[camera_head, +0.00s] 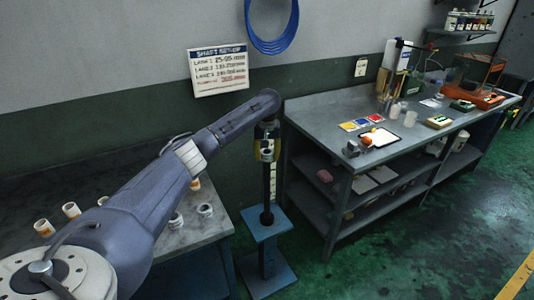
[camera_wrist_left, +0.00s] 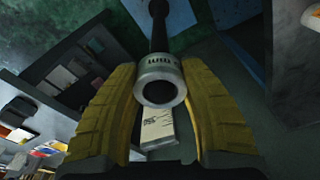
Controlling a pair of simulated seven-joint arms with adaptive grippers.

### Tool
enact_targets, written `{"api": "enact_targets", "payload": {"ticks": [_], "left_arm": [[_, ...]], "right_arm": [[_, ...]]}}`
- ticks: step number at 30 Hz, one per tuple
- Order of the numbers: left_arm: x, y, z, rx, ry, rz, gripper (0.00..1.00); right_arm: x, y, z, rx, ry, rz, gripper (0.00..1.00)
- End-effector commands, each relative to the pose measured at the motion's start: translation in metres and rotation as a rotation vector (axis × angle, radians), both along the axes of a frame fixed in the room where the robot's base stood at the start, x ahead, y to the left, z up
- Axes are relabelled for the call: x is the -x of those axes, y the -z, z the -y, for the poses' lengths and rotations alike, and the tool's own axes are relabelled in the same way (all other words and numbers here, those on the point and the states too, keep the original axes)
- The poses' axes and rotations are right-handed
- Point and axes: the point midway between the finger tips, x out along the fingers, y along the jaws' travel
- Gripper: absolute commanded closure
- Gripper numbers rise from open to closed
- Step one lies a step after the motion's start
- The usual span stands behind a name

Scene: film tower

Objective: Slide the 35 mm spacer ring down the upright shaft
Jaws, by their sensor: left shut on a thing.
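A grey spacer ring (camera_wrist_left: 160,82) with dark lettering on its side sits between the two yellow fingers of my left gripper (camera_wrist_left: 160,100). The gripper is shut on it; the size mark is only partly legible. In the head view the left gripper (camera_head: 266,146) is over the black upright shaft (camera_head: 267,192), which stands on a blue pedestal (camera_head: 266,225). In the wrist view the shaft (camera_wrist_left: 158,25) runs away behind the ring, in line with it. The ring's bore looks dark, so I cannot tell whether the shaft tip is inside it. My right gripper is out of view.
A grey bench (camera_head: 200,232) at left holds several loose rings, one a white ring (camera_head: 205,210). A larger workbench (camera_head: 320,115) with cards, bottles and tools stands to the right. A setup sign (camera_head: 218,70) and blue hose (camera_head: 272,44) hang on the wall.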

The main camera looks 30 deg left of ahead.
Motion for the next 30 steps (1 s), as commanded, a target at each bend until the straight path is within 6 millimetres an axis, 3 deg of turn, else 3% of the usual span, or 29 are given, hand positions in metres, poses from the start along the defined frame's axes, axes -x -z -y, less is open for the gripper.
{"api": "enact_targets", "payload": {"ticks": [12,13,18,30], "left_arm": [[-0.0002,0.0011,0.0000,-0.001,0.000,0.001,0.91],[-0.0002,0.0011,0.0000,-0.001,0.000,0.001,0.55],[-0.0002,0.0011,0.0000,-0.001,0.000,0.001,0.35],[-0.0001,-0.0067,0.0000,-0.001,-0.001,0.003,0.33]], "right_arm": [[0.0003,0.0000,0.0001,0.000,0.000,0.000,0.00],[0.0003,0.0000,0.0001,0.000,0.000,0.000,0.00],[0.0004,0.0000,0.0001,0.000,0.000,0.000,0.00],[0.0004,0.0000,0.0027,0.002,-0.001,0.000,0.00]]}}
